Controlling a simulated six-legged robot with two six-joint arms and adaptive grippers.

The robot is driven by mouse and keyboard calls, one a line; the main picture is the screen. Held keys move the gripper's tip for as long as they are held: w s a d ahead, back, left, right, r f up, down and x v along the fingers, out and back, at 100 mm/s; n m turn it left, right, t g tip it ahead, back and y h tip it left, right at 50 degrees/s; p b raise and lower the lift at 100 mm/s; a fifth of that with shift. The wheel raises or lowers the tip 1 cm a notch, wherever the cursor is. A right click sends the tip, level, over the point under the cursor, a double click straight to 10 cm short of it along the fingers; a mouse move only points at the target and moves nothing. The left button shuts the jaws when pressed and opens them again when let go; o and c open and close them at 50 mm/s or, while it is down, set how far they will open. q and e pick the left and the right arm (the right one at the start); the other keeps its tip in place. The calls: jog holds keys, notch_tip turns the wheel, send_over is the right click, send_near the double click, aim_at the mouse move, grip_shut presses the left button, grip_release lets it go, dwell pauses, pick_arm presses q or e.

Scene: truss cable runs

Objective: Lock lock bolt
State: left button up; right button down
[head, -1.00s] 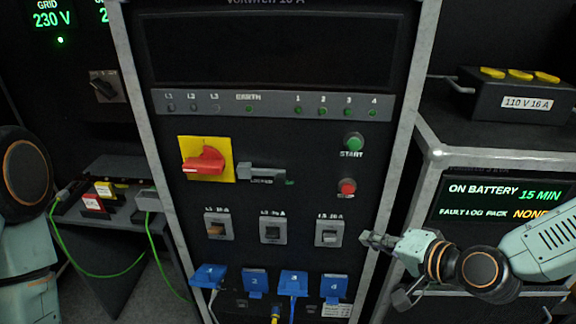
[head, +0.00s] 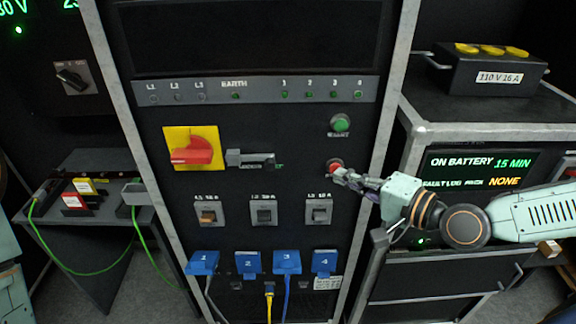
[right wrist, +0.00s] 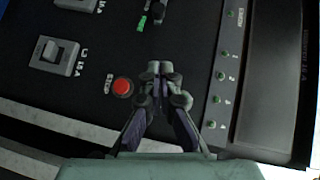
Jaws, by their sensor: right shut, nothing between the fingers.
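The lock bolt (head: 250,158) is a small grey bar on the black panel, just right of the red rotary handle (head: 190,155) on its yellow plate. A small green mark shows at its right end. In the right wrist view, part of what looks like the bolt (right wrist: 156,10) shows at the top edge. My right gripper (head: 338,175) is shut and empty, in front of the panel, below and to the right of the bolt. It overlaps the red stop button in the head view. In the right wrist view its closed fingertips (right wrist: 160,68) point at the panel beside that button. My left gripper is out of view.
The red stop button (right wrist: 123,86) is close to my right fingers. A green start button (head: 340,123) is above, breaker switches (head: 263,212) and blue socket covers (head: 287,262) below. A metal frame post (head: 385,140) borders the panel on the right.

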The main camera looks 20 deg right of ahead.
jog(key=shift+s+a+f+b+x, duration=0.25)
jog(key=shift+b+x, duration=0.7)
jog(key=shift+x, duration=1.3)
jog(key=shift+s+a+f+b+x, duration=0.15)
jog(key=shift+a+b+x, duration=0.6)
jog(key=shift+x, duration=1.5)
jog(key=shift+s+a+f+b+x, duration=0.15)
jog(key=shift+s+b+x, duration=0.15)
jog(key=shift+b+x, duration=1.45)
jog(key=shift+w+a+r+p, duration=0.2)
jog(key=shift+w+p, duration=0.1)
jog(key=shift+p, duration=0.25)
jog(key=shift+w+a+f, duration=0.1)
jog(key=shift+w, duration=0.05)
